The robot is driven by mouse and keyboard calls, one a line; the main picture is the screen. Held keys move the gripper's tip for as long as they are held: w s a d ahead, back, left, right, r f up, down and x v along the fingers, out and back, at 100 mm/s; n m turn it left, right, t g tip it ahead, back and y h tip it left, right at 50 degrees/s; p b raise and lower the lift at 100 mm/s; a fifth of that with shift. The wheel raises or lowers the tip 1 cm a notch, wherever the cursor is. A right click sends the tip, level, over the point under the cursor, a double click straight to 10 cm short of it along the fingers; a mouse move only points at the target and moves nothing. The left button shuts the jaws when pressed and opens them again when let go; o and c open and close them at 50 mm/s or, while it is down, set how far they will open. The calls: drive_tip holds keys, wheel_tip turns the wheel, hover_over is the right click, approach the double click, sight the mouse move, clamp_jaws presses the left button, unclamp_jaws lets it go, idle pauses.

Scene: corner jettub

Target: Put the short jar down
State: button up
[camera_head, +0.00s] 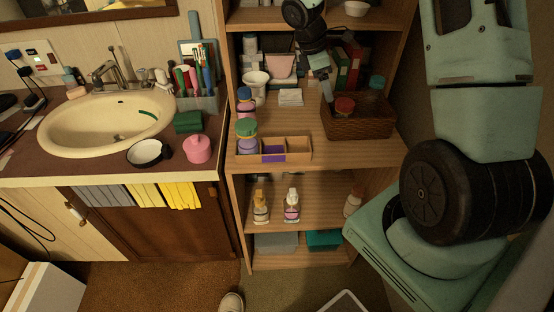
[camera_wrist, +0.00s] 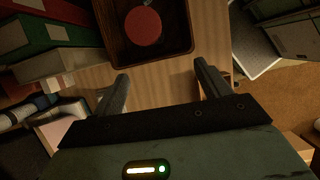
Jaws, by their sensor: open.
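A short jar with a round red lid (camera_head: 345,107) sits in the brown wicker basket (camera_head: 372,128) on the shelf. In the wrist view its red top (camera_wrist: 142,26) shows inside the dark basket (camera_wrist: 183,52). My gripper (camera_head: 326,92) is at the basket's left side in the head view. In the wrist view its two fingers (camera_wrist: 160,74) are spread with nothing between them, apart from the jar. The jar's lower part is hidden by the basket wall.
On the same shelf stand a green-lidded jar (camera_head: 247,136), a divided wooden box (camera_head: 297,149), a white cup (camera_head: 255,88) and books (camera_head: 343,70). A pink pot (camera_head: 198,149) is on the sink counter. The shelf front right of the divided box is bare.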

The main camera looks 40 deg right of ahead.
drive_tip(key=s+a+r+m+t+y, duration=0.1)
drive_tip(key=s+a+r, duration=0.15)
drive_tip(key=a, duration=0.85)
drive_tip(key=s+a+r+y, duration=0.15)
drive_tip(key=s+a, duration=0.25)
drive_tip(key=a, duration=0.7)
drive_tip(key=s+a+r+m+y, duration=0.1)
drive_tip(key=s+a, duration=0.6)
drive_tip(key=s, duration=0.2)
drive_tip(key=s+a+r+m+t, duration=0.1)
drive_tip(key=s+a, duration=0.6)
drive_tip(key=s, duration=0.3)
drive_tip(key=shift+a+r+m+y, duration=0.15)
drive_tip(key=shift+a+m+y, duration=0.1)
drive_tip(key=shift+m+y, duration=0.15)
drive_tip(key=shift+d, duration=0.1)
